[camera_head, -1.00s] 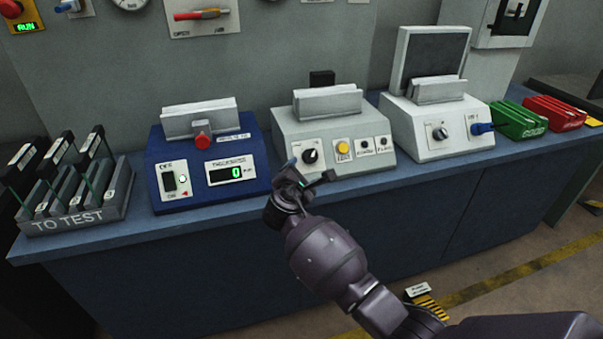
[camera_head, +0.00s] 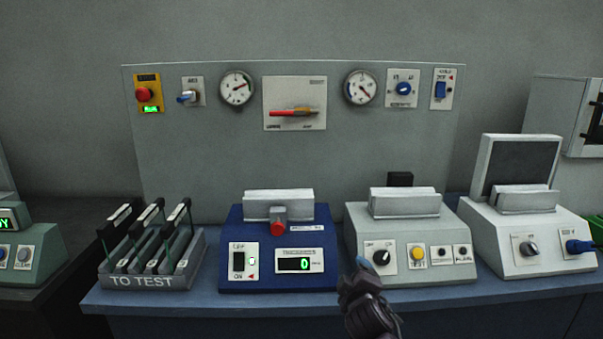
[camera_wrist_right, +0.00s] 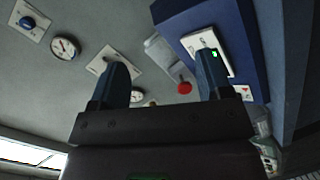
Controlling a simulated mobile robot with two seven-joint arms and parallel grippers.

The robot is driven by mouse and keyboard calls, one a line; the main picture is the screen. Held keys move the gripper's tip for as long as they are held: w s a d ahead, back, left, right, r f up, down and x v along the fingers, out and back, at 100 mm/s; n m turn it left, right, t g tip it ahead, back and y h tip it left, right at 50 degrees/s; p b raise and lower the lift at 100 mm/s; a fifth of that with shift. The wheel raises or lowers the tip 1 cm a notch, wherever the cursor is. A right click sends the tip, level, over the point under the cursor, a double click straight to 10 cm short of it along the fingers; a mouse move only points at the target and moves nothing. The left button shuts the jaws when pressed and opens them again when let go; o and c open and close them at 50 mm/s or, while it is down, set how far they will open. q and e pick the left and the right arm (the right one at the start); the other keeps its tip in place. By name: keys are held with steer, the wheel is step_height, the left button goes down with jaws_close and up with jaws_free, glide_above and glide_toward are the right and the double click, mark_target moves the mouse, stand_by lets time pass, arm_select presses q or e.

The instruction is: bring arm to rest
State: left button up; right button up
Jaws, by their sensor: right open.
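My right gripper (camera_head: 362,276) is low in the head view, in front of the grey test box (camera_head: 430,272) with a black knob and a yellow button. In the right wrist view its two fingers (camera_wrist_right: 165,85) stand apart with nothing between them. Beyond them, in that view, is the blue instrument (camera_wrist_right: 225,20) with its red button (camera_wrist_right: 184,88). The blue instrument also shows in the head view (camera_head: 235,222), left of the gripper, its display reading 0. Whether the gripper touches the grey box cannot be told. My left gripper is not in view.
A "TO TEST" rack (camera_head: 150,282) holding several dark-topped items stands on the blue bench (camera_head: 215,305) at left. A white tester (camera_head: 512,235) with a dark screen stands at right. A wall panel (camera_head: 200,140) carries gauges and switches. The bench front strip is mostly clear.

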steer(key=s+d+f+m+g, duration=0.1)
steer(key=s+d+f+m, duration=0.2)
steer(key=s, duration=0.9)
steer(key=s+d+f+m+g, duration=0.2)
steer(key=s+d+f+m, duration=0.2)
steer(key=s+d+f, duration=0.3)
steer(key=s+d+f+m+g, duration=0.1)
steer(key=s+d+f+m, duration=0.3)
steer(key=s+f, duration=0.7)
steer(key=s+d, duration=0.1)
steer(key=s, duration=0.6)
steer(key=shift+f, duration=0.2)
steer(key=shift+s, duration=0.1)
